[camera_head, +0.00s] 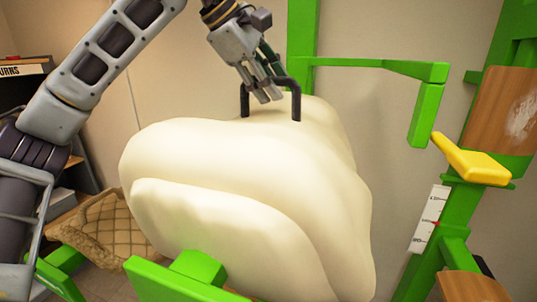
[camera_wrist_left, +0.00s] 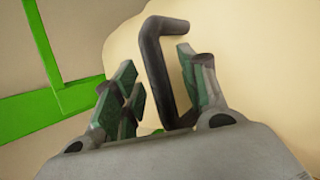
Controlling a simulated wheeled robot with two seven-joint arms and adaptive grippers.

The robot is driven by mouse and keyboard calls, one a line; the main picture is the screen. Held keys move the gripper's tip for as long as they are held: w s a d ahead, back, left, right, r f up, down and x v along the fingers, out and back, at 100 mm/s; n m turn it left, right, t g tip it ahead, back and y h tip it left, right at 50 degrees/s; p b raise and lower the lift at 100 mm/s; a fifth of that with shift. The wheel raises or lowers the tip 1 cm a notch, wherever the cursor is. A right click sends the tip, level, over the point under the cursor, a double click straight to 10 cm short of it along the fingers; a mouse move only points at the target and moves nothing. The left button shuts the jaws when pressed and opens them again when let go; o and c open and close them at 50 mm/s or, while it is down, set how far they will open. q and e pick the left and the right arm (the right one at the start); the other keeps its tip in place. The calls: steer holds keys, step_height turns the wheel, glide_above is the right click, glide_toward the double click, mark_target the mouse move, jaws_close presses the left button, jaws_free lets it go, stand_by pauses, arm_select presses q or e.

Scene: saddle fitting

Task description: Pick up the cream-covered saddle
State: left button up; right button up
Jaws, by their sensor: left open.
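The cream-covered saddle (camera_head: 240,175) is a large, smooth, rounded form in the middle of the head view, with a black U-shaped handle (camera_head: 297,98) on top. My left gripper (camera_head: 268,92) comes down from above at the handle. In the left wrist view the handle (camera_wrist_left: 152,70) stands between the open fingers of my left gripper (camera_wrist_left: 157,68), nearer the right-hand finger, against the cream cover (camera_wrist_left: 260,75). The fingers are not closed on it. Whether one finger touches the bar, I cannot tell. My right gripper is not in view.
A green frame (camera_head: 302,45) rises behind the saddle, its arm reaching right. A yellow part (camera_head: 475,163) and a white scale (camera_head: 429,218) are at the right. A green piece (camera_head: 175,280) is in front. A quilted brown item (camera_head: 100,235) lies at the left.

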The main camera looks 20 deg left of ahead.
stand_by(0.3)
arm_select(q)
jaws_close()
stand_by(0.4)
steer(key=shift+r, duration=0.15)
